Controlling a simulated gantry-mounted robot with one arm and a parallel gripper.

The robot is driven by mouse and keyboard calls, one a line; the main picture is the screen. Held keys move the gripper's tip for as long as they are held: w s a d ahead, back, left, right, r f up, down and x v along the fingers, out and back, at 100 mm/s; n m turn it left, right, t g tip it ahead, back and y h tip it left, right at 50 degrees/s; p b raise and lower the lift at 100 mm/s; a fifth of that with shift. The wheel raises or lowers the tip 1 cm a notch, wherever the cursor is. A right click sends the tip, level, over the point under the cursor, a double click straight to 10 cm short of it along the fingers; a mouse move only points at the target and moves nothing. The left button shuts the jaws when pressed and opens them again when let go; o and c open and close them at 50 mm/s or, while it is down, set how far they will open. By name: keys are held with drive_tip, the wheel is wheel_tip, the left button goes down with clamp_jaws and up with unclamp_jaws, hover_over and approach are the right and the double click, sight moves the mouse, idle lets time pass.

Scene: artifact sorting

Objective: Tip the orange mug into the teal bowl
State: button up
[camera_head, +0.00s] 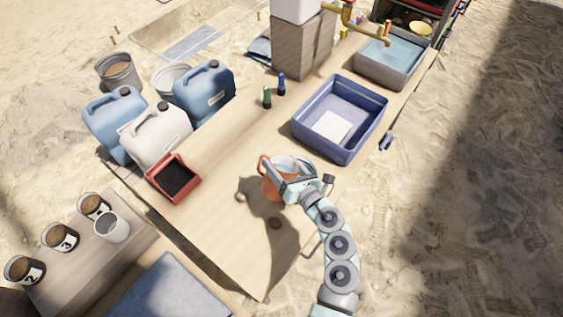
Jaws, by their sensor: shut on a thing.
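The orange mug (271,186) is over the near part of the wooden table, with its handle on the left. My gripper (292,184) is shut on the mug from the right and hides part of it. The mug's shadow falls on the table below it, and I cannot tell its exact height or tilt. A pale teal round shape (286,161) shows just behind the mug and gripper. I cannot tell whether it is the teal bowl or the mug's own opening, and no other teal bowl is clear.
A blue bin (373,127) with a white sheet inside stands behind on the table (225,150). A red tray (187,163) lies at the left edge. Two small bottles (267,97) stand farther back. A water basin (410,71) is at the far end.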

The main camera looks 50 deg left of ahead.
drive_tip(key=shift+w+a+f+m+g+h+p, duration=0.15)
drive_tip(key=shift+f+m+g+h+p, duration=0.25)
drive_tip(key=shift+f+m+p, duration=1.15)
drive_tip(key=shift+w+d+f+m+g+h+p, duration=0.2)
drive_tip(key=shift+f+g+p, duration=0.5)
drive_tip(key=shift+p, duration=1.7)
drive_tip(key=shift+w+a+f+m+g+h+p, duration=0.15)
drive_tip(key=shift+f+m+p, duration=0.35)
drive_tip(key=shift+p, duration=0.3)
drive_tip(key=shift+w+a+f+m+g+h+p, duration=0.15)
drive_tip(key=shift+f+m+p, duration=0.35)
drive_tip(key=shift+p, duration=0.25)
drive_tip(key=shift+d+f+b, duration=0.1)
drive_tip(key=shift+f+b, duration=0.1)
drive_tip(key=shift+b, duration=0.1)
